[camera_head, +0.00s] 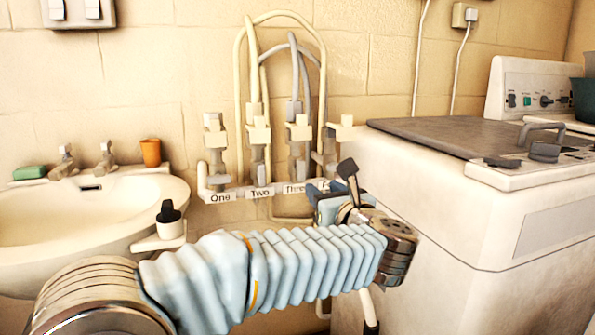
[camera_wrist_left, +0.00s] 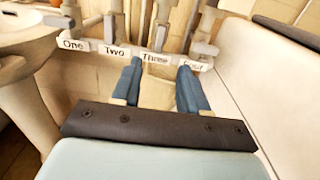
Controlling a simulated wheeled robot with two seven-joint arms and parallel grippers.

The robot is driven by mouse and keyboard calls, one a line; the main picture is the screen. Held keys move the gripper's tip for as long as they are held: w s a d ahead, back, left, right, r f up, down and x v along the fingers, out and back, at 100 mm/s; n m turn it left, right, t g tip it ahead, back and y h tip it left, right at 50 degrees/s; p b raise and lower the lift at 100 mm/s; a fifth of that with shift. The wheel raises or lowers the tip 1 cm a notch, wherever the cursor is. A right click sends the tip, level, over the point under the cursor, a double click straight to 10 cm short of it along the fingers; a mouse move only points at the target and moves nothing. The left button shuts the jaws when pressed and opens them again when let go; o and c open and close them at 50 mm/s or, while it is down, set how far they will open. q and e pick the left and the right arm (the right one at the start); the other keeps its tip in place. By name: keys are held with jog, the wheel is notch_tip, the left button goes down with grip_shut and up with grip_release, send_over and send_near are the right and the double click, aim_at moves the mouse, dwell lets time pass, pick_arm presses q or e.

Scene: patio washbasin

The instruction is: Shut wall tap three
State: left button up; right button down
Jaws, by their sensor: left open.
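Wall tap three (camera_head: 299,130) is a grey tap with a pale block handle, on the wall above the label "Three" (camera_head: 294,188). It also shows in the left wrist view (camera_wrist_left: 160,28), above its label (camera_wrist_left: 155,59). My left gripper (camera_wrist_left: 162,67) is open, its two blue fingers apart, one on each side of the "Three" label and below the tap. In the head view my left gripper (camera_head: 326,194) is partly hidden by its own wrist. I cannot tell whether the fingers touch the label rail. My right gripper is not in view.
Tap one (camera_head: 214,140), tap two (camera_head: 258,135) and tap four (camera_head: 338,132) stand close beside tap three, with hoses looping above. A washbasin (camera_head: 60,215) is at the left. A white washing machine (camera_head: 440,220) stands close at the right.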

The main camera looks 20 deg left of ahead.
aim_at(302, 170)
pick_arm(q)
jog(key=p+x, duration=0.3)
jog(key=x, duration=0.8)
jog(key=shift+w+a, duration=0.25)
jog(key=shift+w, duration=0.05)
jog(key=shift+w+a, duration=0.4)
jog(key=shift+w, duration=0.2)
grip_shut()
